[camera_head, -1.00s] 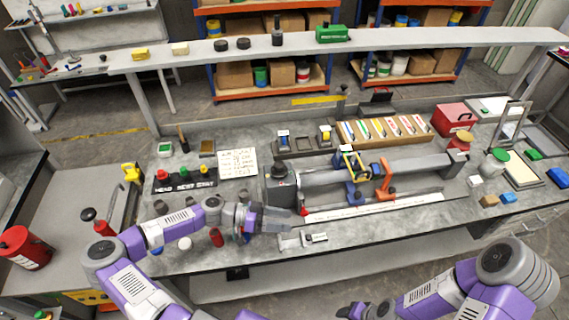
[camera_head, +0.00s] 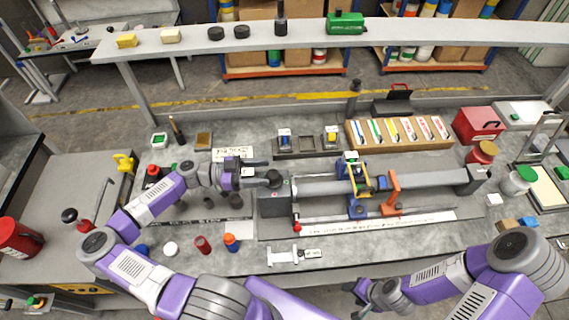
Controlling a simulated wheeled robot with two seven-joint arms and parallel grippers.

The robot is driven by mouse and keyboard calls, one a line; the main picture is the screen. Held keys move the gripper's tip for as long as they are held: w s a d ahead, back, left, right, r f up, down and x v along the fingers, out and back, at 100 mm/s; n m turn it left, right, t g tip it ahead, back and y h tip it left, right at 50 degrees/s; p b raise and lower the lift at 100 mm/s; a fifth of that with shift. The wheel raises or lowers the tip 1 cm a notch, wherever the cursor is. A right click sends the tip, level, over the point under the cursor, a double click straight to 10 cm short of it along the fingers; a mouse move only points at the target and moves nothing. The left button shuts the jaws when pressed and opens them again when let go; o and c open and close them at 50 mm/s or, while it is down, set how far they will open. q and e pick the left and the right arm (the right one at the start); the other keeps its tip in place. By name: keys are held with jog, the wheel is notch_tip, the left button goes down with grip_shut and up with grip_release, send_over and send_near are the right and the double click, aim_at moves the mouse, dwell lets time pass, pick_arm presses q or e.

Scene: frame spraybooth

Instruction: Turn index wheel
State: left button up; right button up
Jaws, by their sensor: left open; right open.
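The index fixture has a grey block (camera_head: 273,206) at its left end with a dark round wheel (camera_head: 274,178) on top. A long grey tube (camera_head: 425,180) runs right from the block. A red-tipped lever (camera_head: 297,226) is on the block's front right side. My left gripper (camera_head: 264,173) is open, its fingers pointing right at the dark wheel. Its fingertips are at the wheel's left side; I cannot tell whether they touch it. My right gripper (camera_head: 362,297) is at the bottom of the view, away from the fixture, and partly hidden by its arm.
A blue and yellow clamp (camera_head: 355,185) and an orange bracket (camera_head: 393,190) stand on the fixture. A caliper-like tool (camera_head: 294,255) lies in front. A box of coloured strips (camera_head: 400,133) and a red box (camera_head: 478,125) are behind. Small bottles (camera_head: 232,243) stand below my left arm.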

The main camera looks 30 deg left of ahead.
aim_at(275, 174)
pick_arm(q)
jog(key=x, duration=0.2)
jog(key=p+x, duration=0.1)
jog(key=x, duration=0.2)
jog(key=shift+s+d+r, duration=0.15)
jog(key=shift+s, duration=0.25)
jog(key=shift+w+d, duration=0.3)
jog(key=shift+d, duration=0.15)
jog(key=c, duration=1)
